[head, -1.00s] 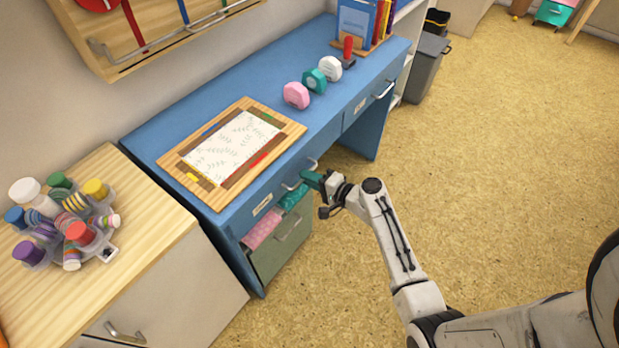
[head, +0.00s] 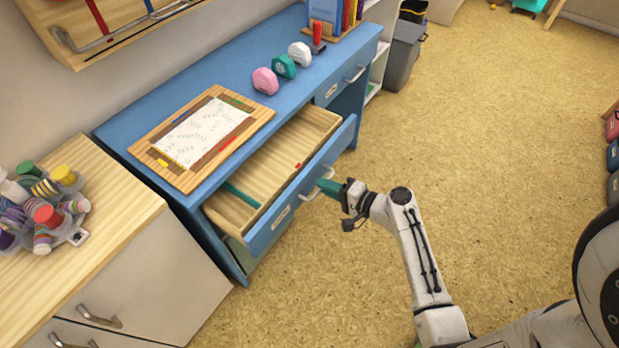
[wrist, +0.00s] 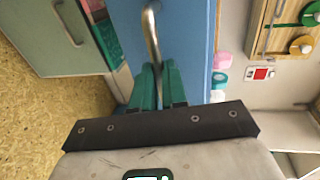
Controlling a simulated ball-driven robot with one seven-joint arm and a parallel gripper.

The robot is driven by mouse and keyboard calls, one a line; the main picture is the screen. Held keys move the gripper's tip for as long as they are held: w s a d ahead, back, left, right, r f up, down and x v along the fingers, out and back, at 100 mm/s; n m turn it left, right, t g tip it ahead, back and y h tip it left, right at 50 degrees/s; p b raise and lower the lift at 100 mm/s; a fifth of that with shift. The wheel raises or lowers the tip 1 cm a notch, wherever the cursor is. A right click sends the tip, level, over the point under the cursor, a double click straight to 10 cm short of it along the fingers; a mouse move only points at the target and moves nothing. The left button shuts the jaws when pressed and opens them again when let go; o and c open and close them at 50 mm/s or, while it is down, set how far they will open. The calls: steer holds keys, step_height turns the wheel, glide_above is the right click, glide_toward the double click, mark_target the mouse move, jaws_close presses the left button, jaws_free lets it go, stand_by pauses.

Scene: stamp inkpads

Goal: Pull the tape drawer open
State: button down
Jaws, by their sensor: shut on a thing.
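The blue drawer (head: 262,228) stands pulled well out of the blue desk in the head view, and its pale wooden inside shows. A green strip lies inside at its left, and a small red thing lies near its front. My gripper (head: 330,188) is at the drawer's metal handle (head: 318,181). In the wrist view, my green fingers (wrist: 158,84) are shut on the handle (wrist: 152,38), in front of the blue drawer face. The drawer's label is too small to read.
On the desk top (head: 235,78) lie a wooden board with a patterned sheet (head: 208,128) and pink, teal and white dispensers (head: 284,66). A wooden cabinet with ribbon spools (head: 48,213) stands at the left. The floor (head: 470,140) right of the desk is clear.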

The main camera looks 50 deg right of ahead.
steer(key=f+v, duration=0.2)
steer(key=v, duration=1)
steer(key=shift+s+f+b, duration=0.25)
steer(key=shift+s+b, duration=0.05)
steer(key=shift+s, duration=0.2)
steer(key=c, duration=1.2)
jaws_free()
steer(key=shift+o, duration=0.2)
steer(key=v, duration=1)
steer(key=shift+s+b, duration=0.35)
steer(key=shift+s, duration=0.05)
